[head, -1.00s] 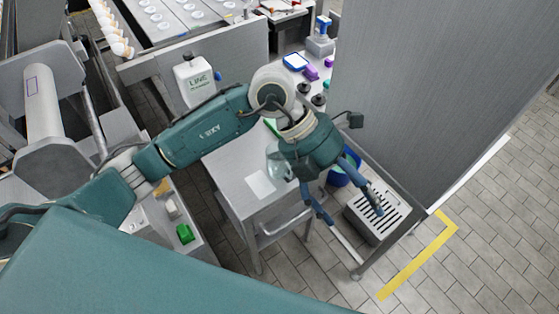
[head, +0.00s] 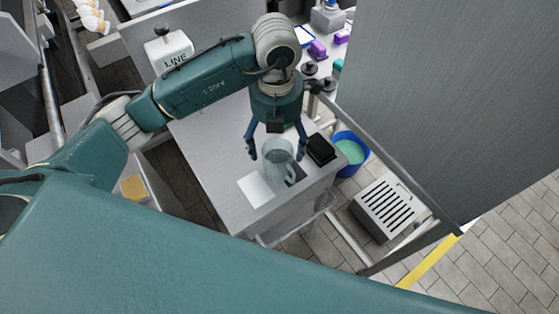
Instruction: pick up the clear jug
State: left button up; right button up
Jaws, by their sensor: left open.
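The clear jug (head: 277,162) stands upright on the grey metal table (head: 215,175), near its front right part. It is see-through with a greenish tint, and its handle is on the right side. My left gripper (head: 276,153) is open above and behind the jug, pointing down toward it. One finger shows to the left of the jug and the other to its right. I cannot tell whether the fingers touch it. My right gripper is not in view.
A white sheet (head: 256,191) lies left of the jug and a black box (head: 320,149) lies to its right. A blue bucket (head: 351,153) and a slotted grey box (head: 391,208) stand beyond the table's right side. A tall grey panel (head: 440,90) closes off the right.

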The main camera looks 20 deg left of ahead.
aim_at(277, 162)
pick_arm(q)
jog(key=f, duration=0.3)
jog(key=shift+s+f+p, duration=0.25)
jog(key=shift+f+p, duration=0.05)
notch_tip(277, 162, down, 5)
jog(key=shift+w+r+p, duration=0.1)
jog(key=shift+r+p, duration=0.1)
jog(key=shift+p, duration=0.25)
jog(key=shift+f, duration=0.35)
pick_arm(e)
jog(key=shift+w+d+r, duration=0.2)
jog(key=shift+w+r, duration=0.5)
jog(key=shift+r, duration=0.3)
pick_arm(q)
jog(key=shift+c, duration=0.5)
jog(key=c, duration=1.4)
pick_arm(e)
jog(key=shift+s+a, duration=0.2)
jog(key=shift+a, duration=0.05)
pick_arm(q)
jog(key=shift+r, duration=0.15)
